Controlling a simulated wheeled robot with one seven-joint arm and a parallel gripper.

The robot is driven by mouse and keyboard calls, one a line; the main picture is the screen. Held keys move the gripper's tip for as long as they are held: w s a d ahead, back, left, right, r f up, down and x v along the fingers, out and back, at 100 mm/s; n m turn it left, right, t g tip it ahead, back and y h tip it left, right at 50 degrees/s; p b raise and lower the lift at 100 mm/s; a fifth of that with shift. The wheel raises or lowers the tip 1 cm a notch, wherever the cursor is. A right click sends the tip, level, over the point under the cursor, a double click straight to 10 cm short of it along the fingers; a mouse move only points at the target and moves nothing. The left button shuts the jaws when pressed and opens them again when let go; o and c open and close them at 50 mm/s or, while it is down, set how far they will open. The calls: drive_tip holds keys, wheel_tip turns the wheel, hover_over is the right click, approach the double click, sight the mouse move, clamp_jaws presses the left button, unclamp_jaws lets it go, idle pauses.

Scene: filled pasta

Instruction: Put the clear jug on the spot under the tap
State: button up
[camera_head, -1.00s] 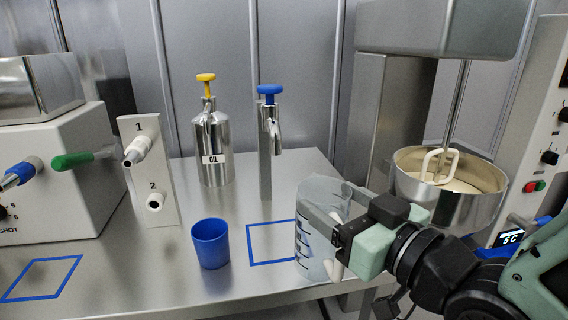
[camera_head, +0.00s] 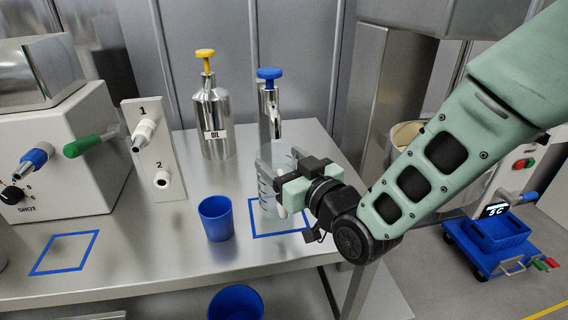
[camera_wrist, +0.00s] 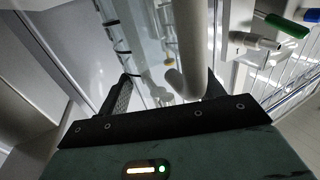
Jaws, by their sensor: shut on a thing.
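The clear jug (camera_head: 266,187) with dark blue marks stands upright, as far as I can tell, over the blue square outline (camera_head: 254,222) on the steel table. The tap with the blue knob (camera_head: 269,100) rises just behind it. My gripper (camera_head: 288,190) is shut on the jug's handle at the jug's right side. In the wrist view the pale handle (camera_wrist: 190,50) lies between my fingers, with the clear wall beside it. I cannot tell whether the jug's base touches the table.
A blue cup (camera_head: 216,218) stands left of the outline. The oil bottle (camera_head: 212,120) and the numbered panel with two nozzles (camera_head: 152,150) stand behind and left. Another blue outline (camera_head: 65,252) lies at the left. The mixer bowl (camera_head: 405,140) is partly hidden behind my arm.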

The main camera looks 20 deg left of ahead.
drive_tip(key=shift+f, duration=0.6)
drive_tip(key=shift+f, duration=0.2)
drive_tip(key=o, duration=1.3)
drive_tip(key=shift+r, duration=0.2)
drive_tip(key=b+v, duration=0.2)
drive_tip(key=v, duration=1)
drive_tip(key=shift+b, duration=0.35)
